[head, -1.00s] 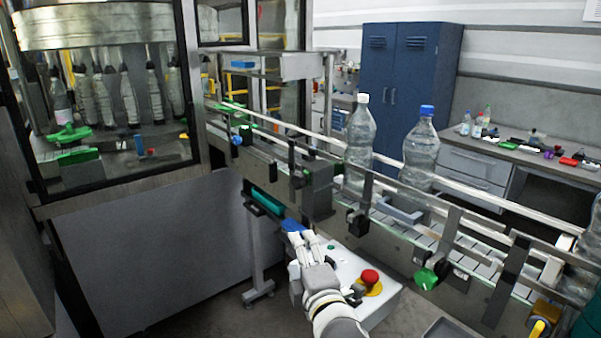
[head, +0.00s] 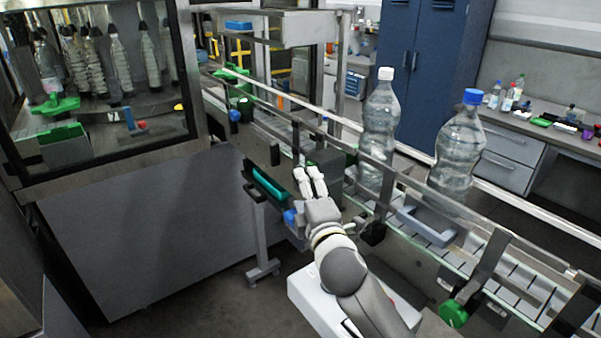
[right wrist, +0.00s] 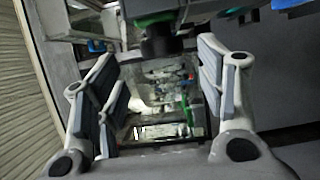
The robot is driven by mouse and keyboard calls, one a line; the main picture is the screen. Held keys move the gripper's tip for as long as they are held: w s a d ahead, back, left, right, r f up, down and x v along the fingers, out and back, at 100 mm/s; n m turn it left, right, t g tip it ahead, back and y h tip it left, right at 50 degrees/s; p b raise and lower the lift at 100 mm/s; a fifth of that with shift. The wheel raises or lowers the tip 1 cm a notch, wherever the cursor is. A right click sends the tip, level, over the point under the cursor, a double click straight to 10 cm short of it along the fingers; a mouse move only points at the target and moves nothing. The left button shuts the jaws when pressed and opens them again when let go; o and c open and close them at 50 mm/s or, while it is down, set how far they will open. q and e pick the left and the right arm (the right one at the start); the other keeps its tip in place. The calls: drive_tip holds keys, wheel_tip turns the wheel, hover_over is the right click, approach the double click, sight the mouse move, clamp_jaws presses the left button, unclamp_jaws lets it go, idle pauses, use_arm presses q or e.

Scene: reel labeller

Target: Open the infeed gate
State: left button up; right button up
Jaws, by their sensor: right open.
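My right gripper (head: 308,172) is open and empty, raised in front of the conveyor's near side. Its fingers overlap a dark box (head: 328,160) on the rail; whether they touch it I cannot tell. In the right wrist view my open fingers (right wrist: 165,95) stand on both sides of the picture, with a dark round knob (right wrist: 160,42) beyond the gap at the top. The conveyor (head: 520,282) carries a white-capped bottle (head: 380,130) and a blue-capped bottle (head: 458,150), both upright. A grey U-shaped bracket (head: 425,228) sits by them. I cannot tell which part is the infeed gate.
A glazed machine cabinet (head: 110,160) stands at the left. Dark and green knobs (head: 453,313) stick out from the near rail. A teal bar (head: 265,190) and a white control box (head: 312,302) are below. A blue locker (head: 428,60) stands behind.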

drive_tip(key=x, duration=0.5)
drive_tip(key=shift+p, duration=0.4)
drive_tip(key=shift+w, duration=0.35)
drive_tip(key=shift+w+a+f, duration=0.1)
drive_tip(key=shift+w+a, duration=0.05)
drive_tip(key=shift+w, duration=0.3)
clamp_jaws()
use_arm(q)
drive_tip(key=shift+t, duration=0.3)
drive_tip(key=w, duration=0.1)
drive_tip(key=w+r, duration=0.1)
drive_tip(key=w, duration=0.2)
drive_tip(key=shift+d+r, duration=0.2)
drive_tip(key=shift+r, duration=0.1)
use_arm(e)
drive_tip(key=shift+f, duration=0.1)
